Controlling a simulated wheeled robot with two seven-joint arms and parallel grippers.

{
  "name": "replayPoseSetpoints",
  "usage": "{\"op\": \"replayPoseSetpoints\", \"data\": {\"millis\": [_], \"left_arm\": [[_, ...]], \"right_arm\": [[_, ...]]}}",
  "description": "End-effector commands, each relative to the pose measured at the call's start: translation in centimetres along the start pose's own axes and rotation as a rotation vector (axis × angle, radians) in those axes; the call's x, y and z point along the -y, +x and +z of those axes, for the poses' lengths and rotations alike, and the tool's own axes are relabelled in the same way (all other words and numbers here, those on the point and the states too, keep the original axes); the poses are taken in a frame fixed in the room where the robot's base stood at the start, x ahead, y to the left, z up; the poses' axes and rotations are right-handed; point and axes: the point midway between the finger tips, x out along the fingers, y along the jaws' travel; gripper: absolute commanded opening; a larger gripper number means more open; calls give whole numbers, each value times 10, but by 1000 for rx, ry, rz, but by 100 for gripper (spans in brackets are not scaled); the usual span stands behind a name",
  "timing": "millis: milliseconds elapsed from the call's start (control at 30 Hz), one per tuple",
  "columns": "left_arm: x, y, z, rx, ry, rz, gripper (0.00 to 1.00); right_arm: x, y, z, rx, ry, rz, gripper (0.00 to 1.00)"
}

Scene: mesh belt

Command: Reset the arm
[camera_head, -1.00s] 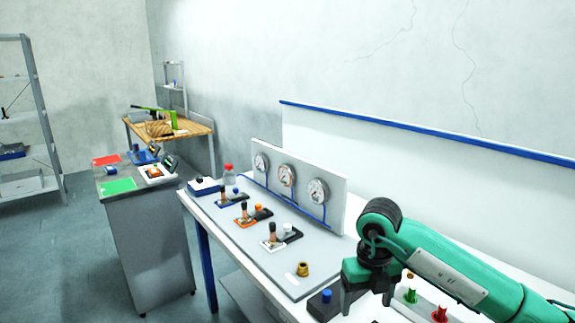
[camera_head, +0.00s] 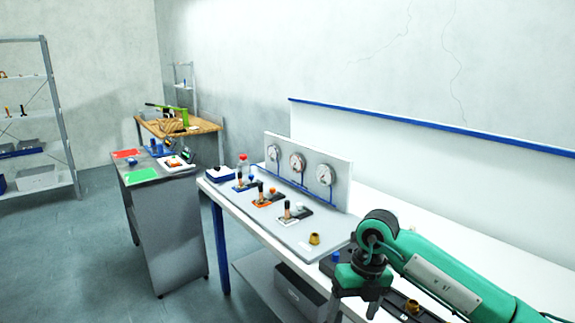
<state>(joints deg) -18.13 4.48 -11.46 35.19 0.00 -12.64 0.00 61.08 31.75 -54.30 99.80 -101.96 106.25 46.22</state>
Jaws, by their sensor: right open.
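My right arm, green with dark joints, comes in from the lower right of the head view. My right gripper (camera_head: 353,305) points down over the near end of the white workbench (camera_head: 375,207), at the bottom of the picture. Its jaws are apart and I see nothing between them. A blue-topped part (camera_head: 336,257) and a small brass part (camera_head: 412,307) lie close to the gripper in the picture. My left gripper is not in view.
A grey panel with three gauges (camera_head: 298,163) stands on the bench, with several levers before it. A brass fitting (camera_head: 314,239) sits left of my gripper. A grey cabinet (camera_head: 170,230), a wooden table (camera_head: 205,126) and shelving (camera_head: 62,125) stand farther left. Open floor (camera_head: 75,260) lies in front.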

Motion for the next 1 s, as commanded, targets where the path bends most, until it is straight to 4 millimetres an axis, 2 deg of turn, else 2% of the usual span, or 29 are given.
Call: {"op": "replayPoseSetpoints", "data": {"millis": [267,467,600,667,767,867,1000], "left_arm": [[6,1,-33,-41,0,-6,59],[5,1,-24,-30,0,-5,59],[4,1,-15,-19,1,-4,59],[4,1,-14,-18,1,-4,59],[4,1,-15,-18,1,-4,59],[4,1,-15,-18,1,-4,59],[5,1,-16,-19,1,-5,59]], "right_arm": [[-36,44,10,-71,10,327,75],[-66,82,26,-109,105,704,75],[-77,116,50,-93,292,1057,75],[-72,132,62,-71,405,1193,75],[-53,168,80,-16,627,1381,75],[-22,213,90,53,881,1513,75],[35,297,84,160,1280,1594,75]]}}
